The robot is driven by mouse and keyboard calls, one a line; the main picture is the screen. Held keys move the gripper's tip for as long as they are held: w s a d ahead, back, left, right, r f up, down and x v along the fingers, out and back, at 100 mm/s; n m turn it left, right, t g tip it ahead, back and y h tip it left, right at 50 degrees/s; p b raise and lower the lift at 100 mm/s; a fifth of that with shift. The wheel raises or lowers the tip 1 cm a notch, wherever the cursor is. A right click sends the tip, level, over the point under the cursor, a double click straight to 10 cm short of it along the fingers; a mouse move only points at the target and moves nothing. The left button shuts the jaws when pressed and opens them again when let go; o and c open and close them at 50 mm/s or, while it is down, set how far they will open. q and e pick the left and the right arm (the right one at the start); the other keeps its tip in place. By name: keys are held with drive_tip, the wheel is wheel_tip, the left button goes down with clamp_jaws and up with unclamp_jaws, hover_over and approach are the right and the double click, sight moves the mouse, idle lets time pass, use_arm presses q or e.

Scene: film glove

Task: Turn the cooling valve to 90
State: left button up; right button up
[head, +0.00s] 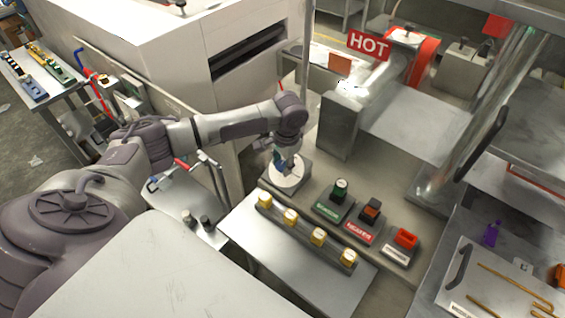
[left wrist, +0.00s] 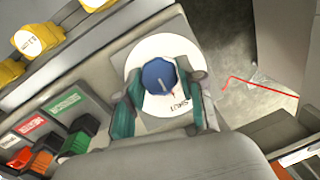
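The cooling valve is a blue knob (left wrist: 159,77) with a pale pointer line, on a round white dial (left wrist: 148,50) marked SHUT at its lower right. In the head view the white dial (head: 287,178) sits on the bench beneath my left gripper (head: 281,163). In the left wrist view the teal-padded fingers of my left gripper (left wrist: 160,80) stand on both sides of the knob, very close to it. I cannot tell whether they touch it. Most of the dial's other markings are hidden or too small to read. My right gripper is in neither view.
A row of yellow knobs (head: 290,217) lies along the bench's front edge. Green (head: 340,190), black-orange (head: 371,210) and red (head: 405,239) controls stand to the right of the dial. A HOT sign (head: 369,46) hangs behind. A purple item (head: 491,233) stands at the right.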

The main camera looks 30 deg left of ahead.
use_arm(q)
drive_tip(key=shift+c, duration=1)
drive_tip(key=m+p, duration=0.1)
drive_tip(key=p, duration=0.1)
drive_tip(key=m+y+p, duration=0.1)
drive_tip(key=p, duration=0.1)
drive_tip(key=shift+d+r+m+t, duration=0.2)
drive_tip(key=shift+m+t, duration=0.1)
drive_tip(key=shift+m, duration=0.1)
drive_tip(key=shift+s+m+t+y+p, duration=0.1)
drive_tip(key=shift+m+t+y+p, duration=0.3)
drive_tip(key=shift+m+y+p, duration=0.6)
drive_tip(key=m+t+p, duration=0.1)
drive_tip(key=m+p, duration=0.1)
drive_tip(key=m, duration=0.1)
drive_tip(key=shift+f, duration=0.15)
drive_tip(key=shift+s+d+m+t+y+p, duration=0.1)
drive_tip(key=shift+m+t+y+p, duration=0.3)
drive_tip(key=shift+m, duration=0.4)
drive_tip(key=shift+f+m+t, duration=0.15)
drive_tip(key=shift+m+t, duration=0.25)
drive_tip(key=shift+m, duration=0.5)
drive_tip(key=m+t, duration=0.1)
drive_tip(key=m, duration=0.1)
drive_tip(key=m+t, duration=0.1)
drive_tip(key=m, duration=0.2)
drive_tip(key=shift+s+f+t+y, duration=0.1)
drive_tip(key=shift+s+t+y, duration=0.05)
drive_tip(key=shift+t+y, duration=0.15)
drive_tip(key=shift+m, duration=0.3)
